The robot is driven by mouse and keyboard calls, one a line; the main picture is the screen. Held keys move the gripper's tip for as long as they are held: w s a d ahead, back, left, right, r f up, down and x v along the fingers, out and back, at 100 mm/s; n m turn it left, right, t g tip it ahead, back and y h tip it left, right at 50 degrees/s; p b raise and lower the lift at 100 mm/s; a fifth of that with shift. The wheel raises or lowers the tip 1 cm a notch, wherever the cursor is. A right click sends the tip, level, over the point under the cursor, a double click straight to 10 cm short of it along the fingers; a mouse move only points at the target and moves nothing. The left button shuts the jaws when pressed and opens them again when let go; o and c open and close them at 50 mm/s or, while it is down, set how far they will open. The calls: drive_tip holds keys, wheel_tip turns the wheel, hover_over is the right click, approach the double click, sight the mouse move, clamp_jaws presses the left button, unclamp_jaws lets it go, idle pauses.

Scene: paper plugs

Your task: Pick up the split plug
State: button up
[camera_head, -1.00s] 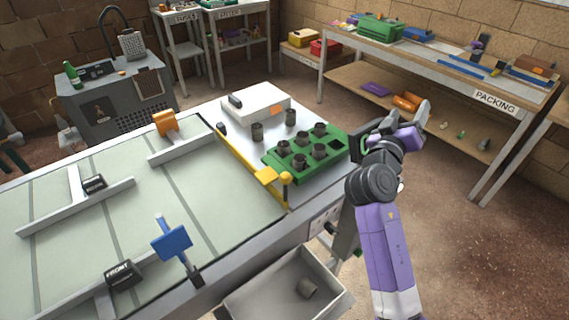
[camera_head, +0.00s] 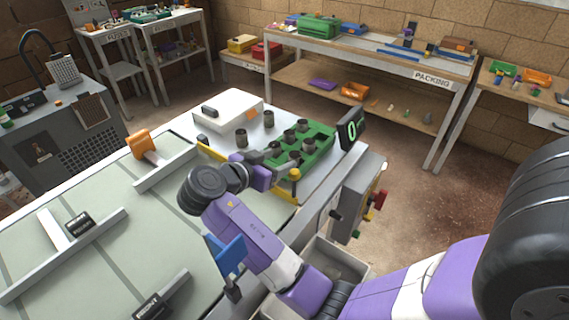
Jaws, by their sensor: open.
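Several dark grey cylindrical plugs (camera_head: 307,146) stand in the green tray (camera_head: 322,140) on the bench. Two more plugs stand outside it on the white surface, a nearer one (camera_head: 241,138) and a farther one (camera_head: 268,118). I cannot tell at this size which plug is split. My gripper (camera_head: 270,161) is open, at the near left edge of the green tray, close to its front-left plugs. My wrist and gripper partly hide that corner, and I cannot tell whether the fingers are around a plug or beside it.
A white box (camera_head: 228,110) stands behind the loose plugs. A display showing 0 (camera_head: 352,128) stands right of the tray. A yellow post (camera_head: 295,176) rises near my gripper. A blue paddle (camera_head: 228,254) is beside my arm. The grey bin (camera_head: 350,259) below is partly hidden.

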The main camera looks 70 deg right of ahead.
sight(292, 158)
drive_tip(key=shift+a+f, duration=0.1)
drive_tip(key=shift+f, duration=0.1)
drive_tip(key=shift+p+x, duration=1.25)
drive_tip(key=shift+x, duration=2.45)
drive_tip(key=shift+s+a+f, duration=0.1)
drive_tip(key=shift+c, duration=0.2)
clamp_jaws()
